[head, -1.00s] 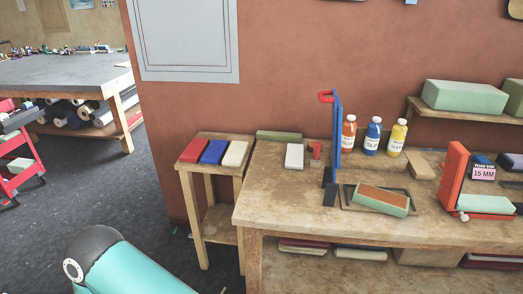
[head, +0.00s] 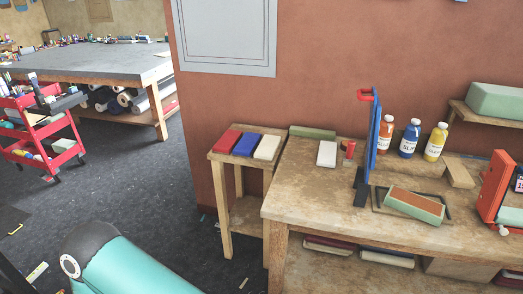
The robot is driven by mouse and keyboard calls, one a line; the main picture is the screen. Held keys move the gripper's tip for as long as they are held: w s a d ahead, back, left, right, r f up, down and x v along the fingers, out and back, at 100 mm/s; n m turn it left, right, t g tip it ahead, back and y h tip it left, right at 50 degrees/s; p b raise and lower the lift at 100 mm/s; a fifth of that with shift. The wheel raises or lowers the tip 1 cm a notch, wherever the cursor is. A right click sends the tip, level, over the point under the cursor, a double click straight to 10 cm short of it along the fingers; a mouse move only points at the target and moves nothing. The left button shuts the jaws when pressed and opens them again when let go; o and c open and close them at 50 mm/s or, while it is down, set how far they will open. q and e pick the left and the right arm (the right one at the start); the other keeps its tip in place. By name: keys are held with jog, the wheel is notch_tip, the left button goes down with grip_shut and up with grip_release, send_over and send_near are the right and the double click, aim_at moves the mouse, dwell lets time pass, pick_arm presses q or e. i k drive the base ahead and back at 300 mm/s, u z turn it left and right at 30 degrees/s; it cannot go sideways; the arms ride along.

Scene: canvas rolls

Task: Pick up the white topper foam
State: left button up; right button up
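A white block (head: 327,153) lies flat on the left part of the wooden workbench, beside a small red object. A cream-white block (head: 267,147) lies on the small side table, right of a blue block (head: 245,145) and a red block (head: 227,142). No label shows which pale block is the topper foam. Neither of my grippers is in view; only a teal and black part of my own arm shows at the bottom left.
The workbench (head: 330,215) also holds a blue upright panel (head: 374,135), several bottles, a green-and-brown block (head: 413,207) and an orange-red stand (head: 493,187). The side table (head: 222,157) adjoins its left end. A red cart (head: 38,140) stands left; dark floor lies between.

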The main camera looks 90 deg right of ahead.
aim_at(327, 153)
jog(key=u, duration=0.05)
jog(key=i, duration=2.25)
jog(key=z, duration=1.35)
jog(key=i, duration=0.25)
jog(key=z, duration=2.05)
jog(key=k, duration=0.35)
jog(key=z, duration=0.6)
jog(key=i, duration=1.05)
jog(key=u, duration=0.1)
